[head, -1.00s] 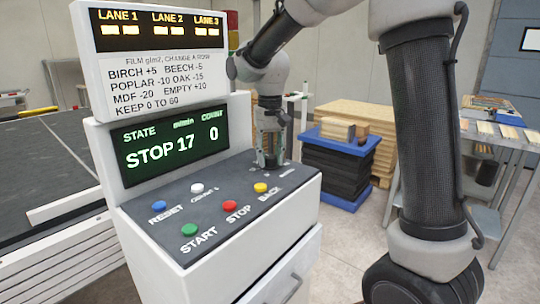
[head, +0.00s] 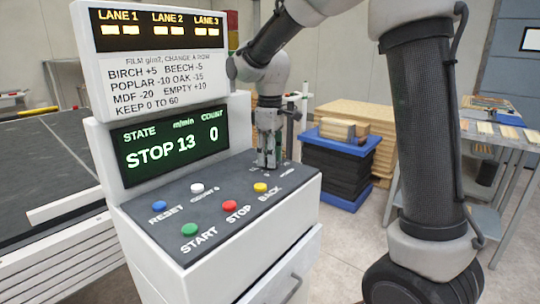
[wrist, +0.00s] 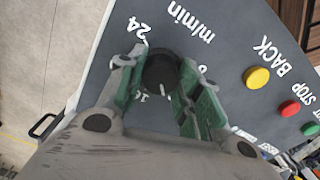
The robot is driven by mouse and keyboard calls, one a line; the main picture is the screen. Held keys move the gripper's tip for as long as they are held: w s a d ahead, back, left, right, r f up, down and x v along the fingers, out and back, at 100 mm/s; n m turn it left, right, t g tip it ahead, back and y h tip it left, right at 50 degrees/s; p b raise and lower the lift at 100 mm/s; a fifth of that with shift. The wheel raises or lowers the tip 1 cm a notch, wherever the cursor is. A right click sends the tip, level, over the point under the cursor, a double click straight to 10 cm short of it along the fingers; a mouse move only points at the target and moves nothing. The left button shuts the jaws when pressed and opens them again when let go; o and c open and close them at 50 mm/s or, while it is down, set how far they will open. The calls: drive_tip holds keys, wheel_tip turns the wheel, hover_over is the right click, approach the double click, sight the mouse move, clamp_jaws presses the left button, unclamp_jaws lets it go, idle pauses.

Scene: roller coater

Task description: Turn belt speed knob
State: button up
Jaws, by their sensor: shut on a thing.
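The belt speed knob (wrist: 161,72) is a round black dial with a white pointer line, on the dark sloping panel of the control console. In the wrist view the printed marks 24, 16 and m/min show around it. My gripper (wrist: 160,85) has its green-lined fingers on either side of the knob and is shut on it. In the head view my gripper (head: 267,160) points down at the back right of the panel and hides the knob. The display (head: 170,145) reads STOP, 13 m/min and count 0.
On the panel are buttons: blue reset (head: 159,206), green start (head: 190,229), red stop (head: 228,205), yellow back (head: 260,187) and a white one (head: 197,188). A sign (head: 155,75) stands above. Stacked boards (head: 345,165) lie to the right.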

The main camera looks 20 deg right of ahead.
drive_tip(key=n, duration=0.4)
drive_tip(key=shift+n, duration=2.2)
drive_tip(key=o, duration=1.1)
drive_tip(key=shift+c, duration=0.2)
wheel_tip(320, 180, up, 12)
